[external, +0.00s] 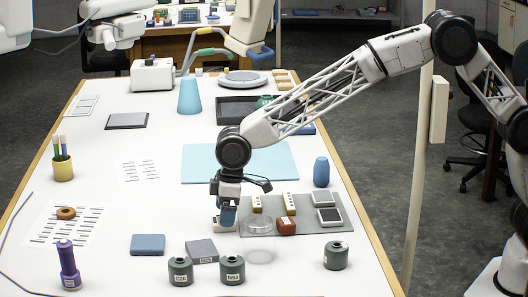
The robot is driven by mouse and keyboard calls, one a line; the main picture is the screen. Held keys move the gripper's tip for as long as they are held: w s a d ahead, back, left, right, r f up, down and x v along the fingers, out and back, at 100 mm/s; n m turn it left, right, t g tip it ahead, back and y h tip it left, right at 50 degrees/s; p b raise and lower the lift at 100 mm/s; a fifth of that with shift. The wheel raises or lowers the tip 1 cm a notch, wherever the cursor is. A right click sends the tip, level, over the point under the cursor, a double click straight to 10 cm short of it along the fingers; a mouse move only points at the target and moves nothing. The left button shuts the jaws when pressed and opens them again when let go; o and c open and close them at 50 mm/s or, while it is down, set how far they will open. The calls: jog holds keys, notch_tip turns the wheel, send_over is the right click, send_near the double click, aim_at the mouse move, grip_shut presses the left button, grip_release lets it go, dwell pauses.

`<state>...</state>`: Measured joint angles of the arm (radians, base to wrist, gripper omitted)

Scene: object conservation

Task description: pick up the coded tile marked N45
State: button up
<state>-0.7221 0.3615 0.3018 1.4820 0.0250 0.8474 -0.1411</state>
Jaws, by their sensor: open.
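No label in the external view reads clearly as N45. A grey tile (201,250) with a small label on its front edge lies on the white table, but its marking is too small to read. My gripper (226,220) points down low over the table, behind and right of that tile and apart from it. It is open. Something blue and pale shows at the fingertips, and I cannot tell whether it is finger or a separate piece. A reddish-brown labelled block (286,227) and labelled white pieces (258,204) are on a grey mat (304,229), right of the gripper.
A clear round dish (259,224) stands close right of the gripper. Labelled dark canisters (181,271), a blue block (148,245) and a purple bottle (68,265) stand in front. A blue cylinder (321,172) stands behind the mat.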

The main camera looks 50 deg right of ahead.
jog(key=shift+w+a+f, duration=0.1)
jog(key=shift+w+f, duration=0.05)
jog(key=shift+f, duration=0.95)
jog(key=shift+c, duration=0.2)
jog(key=c, duration=1)
jog(key=shift+r, duration=0.15)
jog(key=shift+c, duration=0.2)
notch_tip(320, 180, up, 10)
